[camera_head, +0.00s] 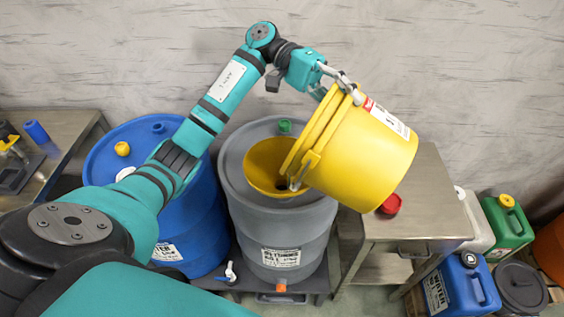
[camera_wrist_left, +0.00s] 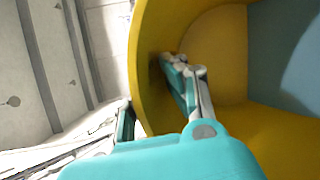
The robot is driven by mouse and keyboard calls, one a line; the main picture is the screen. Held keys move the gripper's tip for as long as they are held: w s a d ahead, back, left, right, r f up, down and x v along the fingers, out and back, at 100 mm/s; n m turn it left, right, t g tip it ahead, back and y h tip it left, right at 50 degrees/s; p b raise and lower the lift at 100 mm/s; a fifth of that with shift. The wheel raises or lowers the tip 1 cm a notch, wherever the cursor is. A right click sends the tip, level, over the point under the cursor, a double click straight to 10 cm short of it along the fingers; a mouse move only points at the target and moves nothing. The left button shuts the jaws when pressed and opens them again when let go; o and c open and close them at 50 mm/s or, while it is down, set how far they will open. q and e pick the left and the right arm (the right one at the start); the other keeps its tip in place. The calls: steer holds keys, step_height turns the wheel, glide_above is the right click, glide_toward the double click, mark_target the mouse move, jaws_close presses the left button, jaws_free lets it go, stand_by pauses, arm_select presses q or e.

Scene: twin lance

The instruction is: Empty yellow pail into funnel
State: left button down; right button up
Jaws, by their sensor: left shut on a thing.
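The yellow pail (camera_head: 368,150) hangs tilted on its side above the grey drum, its mouth facing left and down over the yellow funnel (camera_head: 262,160). The funnel sits in the drum's top; the pail's rim hides its right part. My left gripper (camera_head: 345,88) is shut on the pail's upper rim. In the left wrist view, one finger of the gripper (camera_wrist_left: 160,95) lies inside the yellow pail wall (camera_wrist_left: 225,55) and the other outside. A flat grey-blue area shows inside the pail; I cannot tell if it is liquid. No falling stream is visible. My right gripper is out of view.
The grey drum (camera_head: 280,225) stands between a blue drum (camera_head: 200,225) and a metal table (camera_head: 437,200). A red cap (camera_head: 390,204) is on that table. Blue (camera_head: 462,285) and green (camera_head: 508,225) canisters stand at the right. Another metal table (camera_head: 60,150) is at the left.

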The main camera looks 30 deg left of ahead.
arm_select(q)
steer(key=shift+m+h, duration=0.3)
steer(key=shift+h, duration=0.5)
steer(key=shift+s+a+r+b, duration=0.1)
steer(key=shift+a+r+b, duration=0.15)
steer(key=shift+a+b, duration=0.5)
steer(key=shift+s+a+r+b, duration=0.1)
steer(key=shift+a+r+b, duration=0.2)
steer(key=shift+a+b, duration=0.5)
steer(key=shift+s+a+r+b, duration=0.1)
steer(key=shift+a+r+b, duration=0.15)
steer(key=shift+a+b, duration=0.5)
stand_by(4.9)
